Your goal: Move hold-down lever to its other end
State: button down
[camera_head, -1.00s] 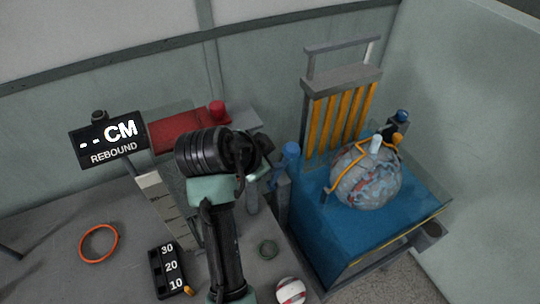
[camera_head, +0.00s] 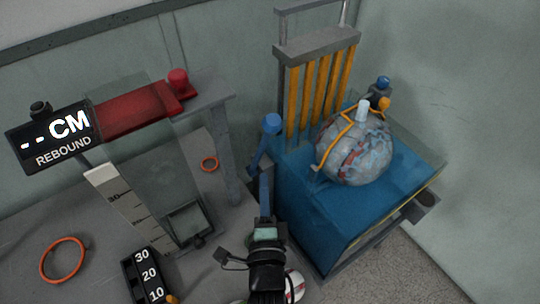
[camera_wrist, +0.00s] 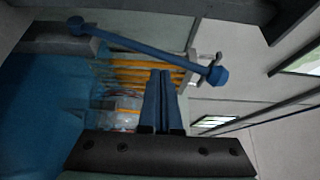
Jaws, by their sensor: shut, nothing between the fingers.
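The hold-down lever (camera_head: 262,147) is a blue bar with a blue knob at its upper end, leaning to the right at the left side of the blue press table (camera_head: 350,222). In the wrist view the lever (camera_wrist: 145,51) crosses above my fingertips, its knob at the right. My gripper (camera_head: 264,180) is shut and empty, with blue fingers just below the lever in the head view. The gripper also shows in the wrist view (camera_wrist: 160,73). I cannot tell whether the fingertips touch the lever.
A patterned ball (camera_head: 355,155) sits on the press table under an orange strap. Orange bars (camera_head: 318,95) stand behind it. Left are a rebound display (camera_head: 52,138), a red block (camera_head: 137,105), an orange ring (camera_head: 62,260) and a number block (camera_head: 145,275).

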jog(key=s+d+m+t+h+b, duration=0.1)
jog(key=s+d+m+t+b, duration=0.15)
jog(key=s+d, duration=0.3)
jog(key=p, duration=0.3)
send_near(265, 134)
jog(key=w+d+f, duration=0.2)
jog(key=w+d, duration=0.2)
jog(key=w, duration=0.1)
jog(key=shift+w+a+r+m+t+p, duration=0.15)
jog(key=shift+w+a+r+p, duration=0.2)
jog(key=shift+w+a, duration=0.25)
jog(key=shift+w+a+r+m+t+p, duration=0.1)
jog(key=shift+w+a+r+p, duration=0.1)
jog(key=shift+w+a+r, duration=0.35)
jog(key=shift+s+f, duration=0.1)
jog(key=shift+f, duration=0.05)
jog(key=shift+a, duration=0.1)
jog(key=shift+n+g, duration=0.6)
jog(key=w+a+r+p, duration=0.1)
jog(key=w+r+p, duration=0.1)
jog(key=p, duration=0.1)
jog(key=shift+w+a+r, duration=0.35)
jog(key=shift+a, duration=0.05)
jog(key=w+a, duration=0.2)
jog(key=shift+w+a+r+p, duration=0.15)
jog(key=shift+w+p, duration=0.15)
jog(key=shift+p, duration=0.1)
